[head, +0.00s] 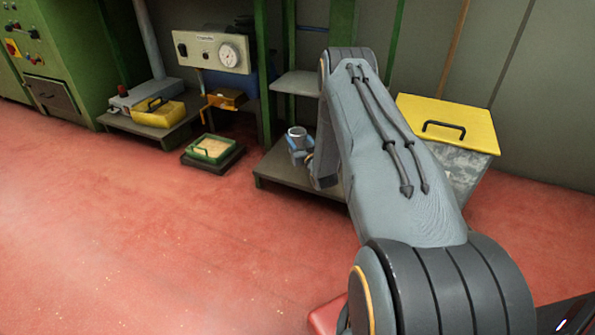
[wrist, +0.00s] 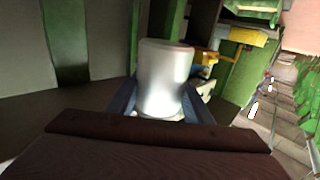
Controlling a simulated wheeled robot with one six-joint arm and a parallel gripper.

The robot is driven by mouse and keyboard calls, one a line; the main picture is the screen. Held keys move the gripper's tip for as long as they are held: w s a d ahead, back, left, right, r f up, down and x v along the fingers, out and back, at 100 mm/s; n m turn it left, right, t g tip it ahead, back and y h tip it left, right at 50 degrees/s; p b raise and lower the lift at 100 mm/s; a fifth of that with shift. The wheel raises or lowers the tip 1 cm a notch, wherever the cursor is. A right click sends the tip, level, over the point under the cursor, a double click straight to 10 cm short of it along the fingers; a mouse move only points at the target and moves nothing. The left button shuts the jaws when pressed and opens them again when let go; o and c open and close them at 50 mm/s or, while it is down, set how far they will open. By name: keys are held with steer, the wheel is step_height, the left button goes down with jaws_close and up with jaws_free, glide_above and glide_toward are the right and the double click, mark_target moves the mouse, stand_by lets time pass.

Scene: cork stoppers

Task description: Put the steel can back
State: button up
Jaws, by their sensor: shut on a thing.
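The steel can (head: 296,131) is a shiny upright cylinder with a light rim. It also shows large in the middle of the wrist view (wrist: 166,78). My gripper (head: 300,150) is shut on it, with a blue-grey finger on each side. The can is over the left part of a low dark platform (head: 275,178). I cannot tell whether its base touches the platform, because the gripper hides its lower part.
A small shelf (head: 297,84) stands above and behind the can, beside green posts. A yellow-lidded bin (head: 450,122) is to the right. A green tray (head: 210,149) and a yellow box (head: 158,112) are to the left. The red floor in front is clear.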

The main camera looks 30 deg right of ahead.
step_height(320, 180, down, 10)
steer(key=b, duration=0.5)
steer(key=shift+d, duration=0.1)
steer(key=o, duration=1.1)
steer(key=shift+c, duration=0.2)
steer(key=shift+s+r, duration=0.1)
steer(key=shift+s, duration=0.1)
steer(key=s+p, duration=0.2)
steer(key=s, duration=0.1)
steer(key=s+a+p, duration=0.1)
steer(key=s+p, duration=0.1)
steer(key=s, duration=0.2)
steer(key=s+p, duration=0.2)
steer(key=s, duration=0.2)
steer(key=shift+s+a, duration=0.25)
